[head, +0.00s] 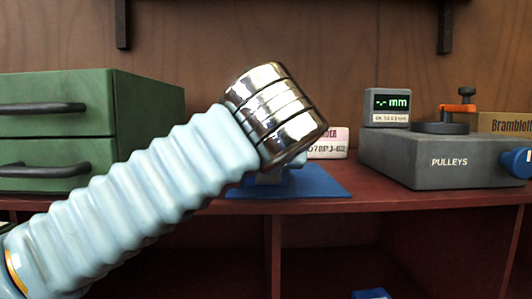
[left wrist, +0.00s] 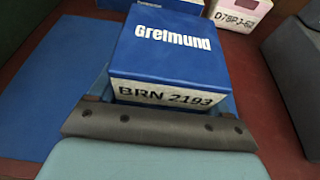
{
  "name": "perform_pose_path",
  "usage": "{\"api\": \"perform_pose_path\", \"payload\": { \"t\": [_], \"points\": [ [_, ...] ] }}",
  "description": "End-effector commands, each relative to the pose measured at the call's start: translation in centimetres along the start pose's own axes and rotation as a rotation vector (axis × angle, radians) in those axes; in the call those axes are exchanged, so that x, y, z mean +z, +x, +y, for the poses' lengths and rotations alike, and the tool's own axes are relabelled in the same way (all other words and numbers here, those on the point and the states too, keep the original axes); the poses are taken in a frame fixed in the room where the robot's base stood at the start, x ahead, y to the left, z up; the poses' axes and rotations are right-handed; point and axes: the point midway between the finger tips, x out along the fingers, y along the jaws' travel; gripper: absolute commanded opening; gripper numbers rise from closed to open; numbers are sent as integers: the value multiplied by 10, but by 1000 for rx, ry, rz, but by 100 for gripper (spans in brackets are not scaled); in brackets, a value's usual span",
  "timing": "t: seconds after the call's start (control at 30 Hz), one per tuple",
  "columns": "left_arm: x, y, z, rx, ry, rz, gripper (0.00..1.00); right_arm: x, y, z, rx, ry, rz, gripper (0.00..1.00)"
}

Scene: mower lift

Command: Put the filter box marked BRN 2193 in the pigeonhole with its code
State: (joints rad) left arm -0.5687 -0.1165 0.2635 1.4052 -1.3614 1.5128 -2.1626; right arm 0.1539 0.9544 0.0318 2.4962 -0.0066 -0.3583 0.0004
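The filter box (left wrist: 168,52) has a blue top lettered Grelmund and a white front face marked BRN 2193. It sits over a blue mat in the left wrist view. My left gripper (left wrist: 168,97) is right at its front, its dark palm bar close to the marked face and a finger along each side. I cannot tell whether the fingers press on it. In the head view my left arm hides most of the gripper and the box. Pigeonholes (head: 400,240) open below the red shelf; their codes do not show. My right gripper is not in view.
The blue mat (head: 325,186) lies on the shelf. A white-faced box (head: 327,148) ending PJ-02 stands behind it. A green drawer cabinet (head: 150,103) is at left, a grey PULLEYS case (head: 400,160) at right. A blue object (head: 371,294) shows low in the right opening.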

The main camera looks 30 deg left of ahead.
Motion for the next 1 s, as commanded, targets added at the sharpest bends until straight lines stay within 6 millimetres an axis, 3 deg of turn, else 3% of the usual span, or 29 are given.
{"api": "perform_pose_path", "payload": {
  "t": [0.03,0.2,0.47,0.7,1.0],
  "points": [
    [0,0,0,0,0,0,49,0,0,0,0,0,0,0],
    [1,0,0,-1,-1,-1,28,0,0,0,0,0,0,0],
    [4,-2,0,-1,-1,-2,28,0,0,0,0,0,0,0],
    [28,-10,-1,-2,-3,-2,28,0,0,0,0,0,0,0],
    [69,-94,-1,-14,1,-1,28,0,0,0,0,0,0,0]
  ]
}}
